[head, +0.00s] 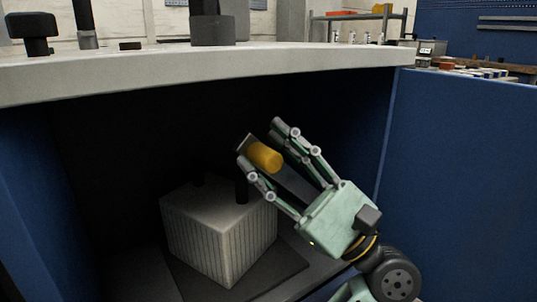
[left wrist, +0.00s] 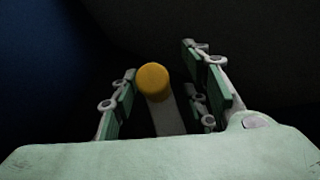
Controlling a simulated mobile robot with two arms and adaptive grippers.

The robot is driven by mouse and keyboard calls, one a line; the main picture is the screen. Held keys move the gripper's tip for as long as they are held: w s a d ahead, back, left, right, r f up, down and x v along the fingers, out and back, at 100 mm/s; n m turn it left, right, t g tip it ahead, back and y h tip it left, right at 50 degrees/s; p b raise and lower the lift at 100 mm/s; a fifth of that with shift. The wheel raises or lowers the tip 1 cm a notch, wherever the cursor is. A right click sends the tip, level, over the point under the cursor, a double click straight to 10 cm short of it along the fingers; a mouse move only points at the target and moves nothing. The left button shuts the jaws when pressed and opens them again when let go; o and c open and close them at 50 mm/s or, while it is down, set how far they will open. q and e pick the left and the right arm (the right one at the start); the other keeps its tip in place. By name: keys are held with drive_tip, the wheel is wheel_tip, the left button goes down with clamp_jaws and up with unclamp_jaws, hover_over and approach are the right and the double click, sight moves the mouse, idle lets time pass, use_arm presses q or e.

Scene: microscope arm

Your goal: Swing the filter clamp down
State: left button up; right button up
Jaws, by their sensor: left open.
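The yellow-orange cylindrical handle (head: 264,156), apparently the filter clamp's grip, is at the end of a grey bar inside the dark cabinet space. It also shows in the left wrist view (left wrist: 153,80), with the grey bar (left wrist: 167,118) running from it toward my palm. My left gripper (head: 261,143) is open, its fingers on either side of the handle. In the left wrist view, the handle lies between the fingers, nearer the left one; contact cannot be told. A pale ribbed block (head: 215,240), perhaps the filter, stands below and left of the handle. My right gripper is not in view.
The pale countertop (head: 200,72) overhangs the opening. Blue panels (head: 460,190) bound it on the right and left. A dark post (head: 241,191) rises by the ribbed block, which sits on a dark plate (head: 275,277). The cabinet's interior is dark.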

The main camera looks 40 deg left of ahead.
use_arm(q)
drive_tip(key=v, duration=0.7)
drive_tip(key=shift+d+f, duration=0.1)
drive_tip(key=shift+d, duration=0.05)
